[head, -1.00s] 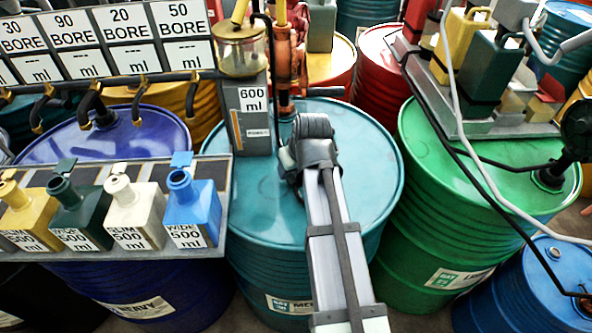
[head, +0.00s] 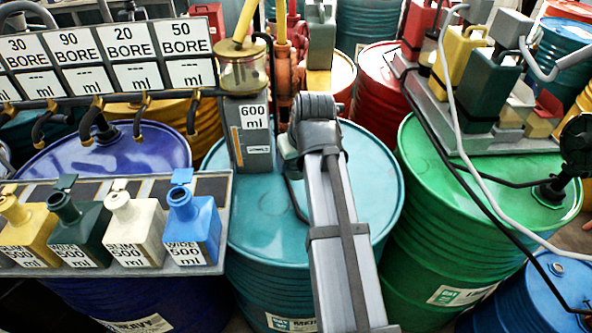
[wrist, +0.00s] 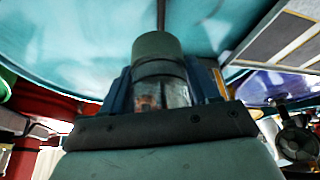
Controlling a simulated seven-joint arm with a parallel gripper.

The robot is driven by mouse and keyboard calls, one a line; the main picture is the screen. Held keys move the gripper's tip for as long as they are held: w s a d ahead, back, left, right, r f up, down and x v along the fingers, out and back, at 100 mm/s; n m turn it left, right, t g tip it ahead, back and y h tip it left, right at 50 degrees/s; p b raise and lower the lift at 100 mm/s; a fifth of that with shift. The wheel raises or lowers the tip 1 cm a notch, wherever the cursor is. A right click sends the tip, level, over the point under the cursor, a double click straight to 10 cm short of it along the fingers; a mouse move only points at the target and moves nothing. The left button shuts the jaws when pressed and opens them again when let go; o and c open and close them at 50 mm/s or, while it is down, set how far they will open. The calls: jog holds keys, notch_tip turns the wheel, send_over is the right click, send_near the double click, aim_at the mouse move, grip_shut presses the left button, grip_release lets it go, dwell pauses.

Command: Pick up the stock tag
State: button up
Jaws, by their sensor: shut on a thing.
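My gripper (wrist: 163,88) shows in the wrist view, with blue fingers on both sides of a short cylinder (wrist: 158,46). The cylinder has a dull green top and a clear or shiny lower part. The fingers are shut on it. In the head view my arm reaches over the teal drum, and the fingertips are hidden behind my wrist. I cannot make out a separate stock tag. A white 600 ml label (head: 254,117) is on the grey gauge box (head: 250,155), just left of my wrist.
The teal drum (head: 245,220) lies under my arm, with the green drum (head: 455,200) to the right. A rack (head: 218,235) of several 500 ml bottles stands at left. The bore label panel (head: 115,58) is behind it. A hose and black pipes cross the right side.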

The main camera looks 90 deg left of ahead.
jog(key=shift+w+r, duration=0.1)
jog(key=shift+r, duration=0.6)
